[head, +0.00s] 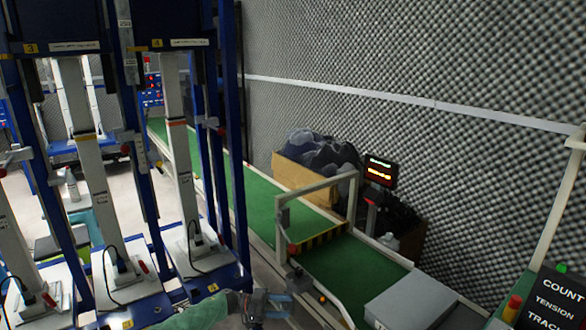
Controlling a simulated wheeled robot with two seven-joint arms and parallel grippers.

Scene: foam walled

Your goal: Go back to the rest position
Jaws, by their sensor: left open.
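My left gripper (282,306) shows at the bottom edge, left of centre, at the end of a greenish arm that comes in from the left. It is open, and I see nothing between its fingers. It appears in front of the lower end of the blue rack's base and the floor beside the conveyor. Part of the gripper is cut off by the picture's lower edge. My right gripper is not in view.
A blue rack (235,200) with tall white columns fills the left. A green conveyor (262,200) runs along the foam wall (400,60). A grey box (408,300) sits at its near end. A dark sign panel (552,300) stands lower right.

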